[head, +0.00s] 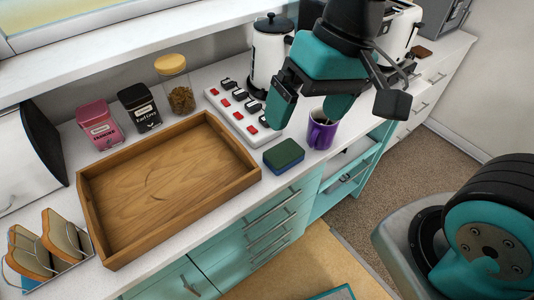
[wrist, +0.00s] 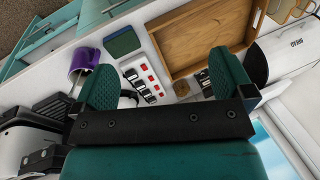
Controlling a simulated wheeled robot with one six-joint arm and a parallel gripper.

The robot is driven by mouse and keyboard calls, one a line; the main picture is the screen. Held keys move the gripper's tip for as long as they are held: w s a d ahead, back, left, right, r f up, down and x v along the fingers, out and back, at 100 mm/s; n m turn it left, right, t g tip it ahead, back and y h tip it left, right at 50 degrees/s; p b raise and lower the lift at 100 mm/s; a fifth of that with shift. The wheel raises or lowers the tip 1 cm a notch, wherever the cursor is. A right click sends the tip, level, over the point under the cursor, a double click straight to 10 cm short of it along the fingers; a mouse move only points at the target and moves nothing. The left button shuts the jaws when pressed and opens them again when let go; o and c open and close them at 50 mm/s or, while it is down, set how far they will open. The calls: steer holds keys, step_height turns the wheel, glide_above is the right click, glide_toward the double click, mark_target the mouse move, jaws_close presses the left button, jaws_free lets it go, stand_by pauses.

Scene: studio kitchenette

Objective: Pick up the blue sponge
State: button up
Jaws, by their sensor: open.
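The blue sponge (head: 283,160) has a dark green top and a blue side. It lies flat on the white counter near the front edge, between the wooden tray and the purple mug. It also shows in the wrist view (wrist: 122,42), beyond my gripper's left finger. My gripper (head: 310,107) is open and empty, above the counter, up and to the right of the sponge in the head view. Both teal fingers show wide apart in the wrist view (wrist: 160,85). Nothing hides the sponge's top.
The wooden tray (head: 90,222) stands left of the sponge. The purple mug (head: 321,133) stands close on its right. A power strip (head: 232,116) with red switches lies behind it. A white kettle (head: 268,62) and several jars stand at the back.

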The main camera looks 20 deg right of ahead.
steer(key=w+d+f+m+h, duration=0.1)
steer(key=w+f+m, duration=0.3)
steer(key=w+m, duration=0.3)
steer(key=m+h, duration=0.2)
steer(key=m, duration=0.7)
glide_above(286, 151)
step_height(286, 151, down, 5)
steer(key=shift+m, duration=0.3)
steer(key=f, duration=0.4)
steer(key=f+p, duration=0.1)
steer(key=f, duration=0.2)
steer(key=f+p, duration=0.1)
steer(key=f, duration=0.3)
steer(key=shift+d+f, duration=0.25)
steer(key=shift+f, duration=0.05)
steer(key=shift+a+f+p, duration=0.2)
steer(key=shift+f+p, duration=1.15)
steer(key=shift+f, duration=1.55)
steer(key=c, duration=1.1)
steer(key=shift+o, duration=0.2)
steer(key=shift+r, duration=0.1)
step_height(286, 151, up, 20)
steer(key=b, duration=0.3)
